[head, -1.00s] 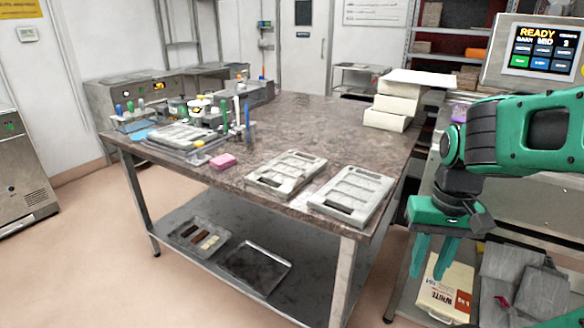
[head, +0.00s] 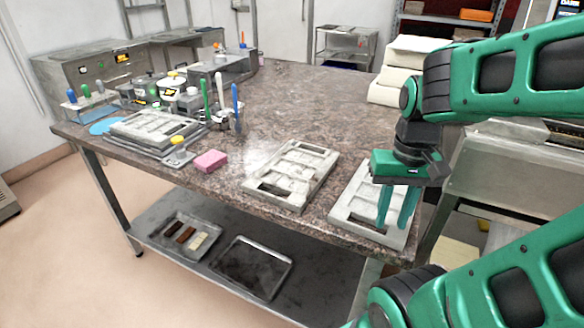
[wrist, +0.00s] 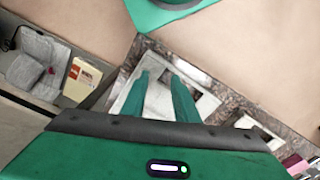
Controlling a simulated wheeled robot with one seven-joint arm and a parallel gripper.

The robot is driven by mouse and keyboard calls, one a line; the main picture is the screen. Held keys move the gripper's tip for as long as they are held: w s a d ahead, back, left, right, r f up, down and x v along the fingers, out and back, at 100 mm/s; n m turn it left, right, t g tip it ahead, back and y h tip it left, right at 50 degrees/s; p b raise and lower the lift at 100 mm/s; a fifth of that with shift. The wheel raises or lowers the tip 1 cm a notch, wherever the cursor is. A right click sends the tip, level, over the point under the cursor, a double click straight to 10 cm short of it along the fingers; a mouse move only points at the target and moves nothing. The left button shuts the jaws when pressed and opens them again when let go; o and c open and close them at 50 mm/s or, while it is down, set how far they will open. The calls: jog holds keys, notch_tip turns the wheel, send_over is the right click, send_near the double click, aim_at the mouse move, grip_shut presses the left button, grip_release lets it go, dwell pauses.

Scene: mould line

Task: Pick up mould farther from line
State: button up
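Two grey moulds with rectangular recesses lie flat on the brown stone-topped table: a middle mould (head: 290,172) and a right mould (head: 347,210) near the table's right corner. My gripper (head: 396,218) points down over the right mould and hides part of it. Its two green fingers are apart with nothing between them. I cannot tell the exact height of the fingertips above the mould. In the wrist view, the fingers (wrist: 161,78) are spread over the right mould (wrist: 206,104); part of the middle mould (wrist: 252,127) shows to the right.
A third mould (head: 150,130) lies on a tray at the table's left, beside upright coloured tools and jars. A pink block (head: 210,161) sits near the front edge. White blocks (head: 398,72) are stacked at the back right. A steel machine (head: 520,170) stands on the right.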

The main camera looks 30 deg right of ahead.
jog(key=shift+w+a, duration=0.1)
jog(key=shift+a, duration=0.05)
jog(key=shift+w+a+r+n, duration=0.2)
jog(key=shift+w+r+n, duration=0.2)
jog(key=shift+r, duration=0.1)
jog(key=shift+w+a+r+n, duration=0.15)
jog(key=shift+w+r+n, duration=0.25)
jog(key=shift+r, duration=0.1)
jog(key=w+a+n, duration=0.1)
jog(key=w, duration=0.1)
jog(key=w+a+r+n, duration=0.1)
jog(key=w, duration=0.2)
jog(key=w+a+r+n, duration=0.1)
jog(key=w, duration=0.2)
jog(key=shift+w+a+r+n, duration=0.1)
jog(key=shift+w+r+n, duration=0.15)
jog(key=shift+n, duration=0.15)
jog(key=w+a+r+n, duration=0.2)
jog(key=w+a+n, duration=0.2)
jog(key=w+a, duration=0.25)
jog(key=n, duration=0.4)
send_over(270, 195)
jog(key=f, duration=0.4)
jog(key=shift+w, duration=0.3)
jog(key=shift+s+f, duration=0.15)
jog(key=shift+f, duration=1.3)
jog(key=shift+s+f, duration=0.1)
jog(key=shift+f, duration=1.35)
grip_shut()
